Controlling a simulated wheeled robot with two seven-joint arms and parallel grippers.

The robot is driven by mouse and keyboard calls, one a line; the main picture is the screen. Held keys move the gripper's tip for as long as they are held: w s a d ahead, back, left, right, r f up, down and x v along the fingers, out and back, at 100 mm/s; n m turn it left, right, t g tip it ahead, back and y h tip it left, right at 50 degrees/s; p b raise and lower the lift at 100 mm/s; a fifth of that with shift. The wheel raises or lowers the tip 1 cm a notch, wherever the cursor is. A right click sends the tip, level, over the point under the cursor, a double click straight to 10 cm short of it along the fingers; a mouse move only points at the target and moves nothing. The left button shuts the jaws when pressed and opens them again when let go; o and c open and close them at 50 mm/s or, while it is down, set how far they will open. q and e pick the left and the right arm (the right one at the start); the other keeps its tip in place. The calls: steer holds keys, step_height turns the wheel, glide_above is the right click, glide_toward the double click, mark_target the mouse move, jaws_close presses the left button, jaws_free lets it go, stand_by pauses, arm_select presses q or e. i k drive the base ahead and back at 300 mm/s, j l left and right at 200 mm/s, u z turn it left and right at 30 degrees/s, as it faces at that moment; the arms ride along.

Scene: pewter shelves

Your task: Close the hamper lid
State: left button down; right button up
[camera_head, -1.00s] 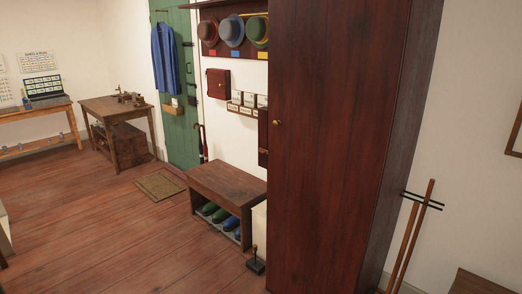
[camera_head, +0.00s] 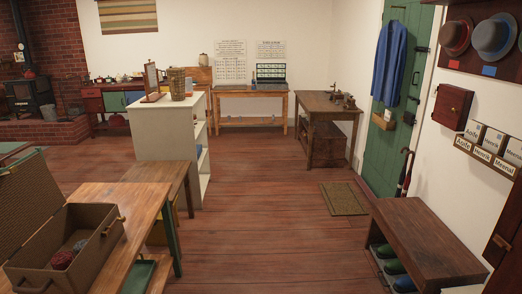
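The hamper (camera_head: 88,235) is a brown box at the bottom left, standing on a wooden table. Its lid (camera_head: 22,197) is woven-looking and stands raised and open on the left side, partly cut off by the picture edge. A dark red ball (camera_head: 62,260) and a grey ball (camera_head: 80,246) lie inside, perhaps yarn. A handle (camera_head: 114,226) shows on the right end and another (camera_head: 33,285) at the near left. Neither of my grippers is in view.
The wooden table (camera_head: 135,200) stands beside a lower brown table (camera_head: 170,172) and a white shelf unit (camera_head: 172,140). A shoe bench (camera_head: 425,235) and a doormat (camera_head: 344,198) are at the right. The wooden floor (camera_head: 265,235) between them is clear.

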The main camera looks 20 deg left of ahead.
mark_target(30, 195)
steer(key=i+j+u, duration=0.1)
steer(key=i+u, duration=0.15)
steer(key=u, duration=0.15)
steer(key=i+u, duration=0.25)
steer(key=u, duration=0.15)
steer(key=i+l+u, duration=0.1)
steer(key=i+u, duration=0.15)
steer(key=u, duration=0.15)
steer(key=i+l+u, duration=0.2)
steer(key=u, duration=0.2)
steer(key=i+l+u, duration=0.2)
steer(key=i+u, duration=0.3)
steer(key=i+l+u, duration=0.25)
steer(key=u, duration=0.2)
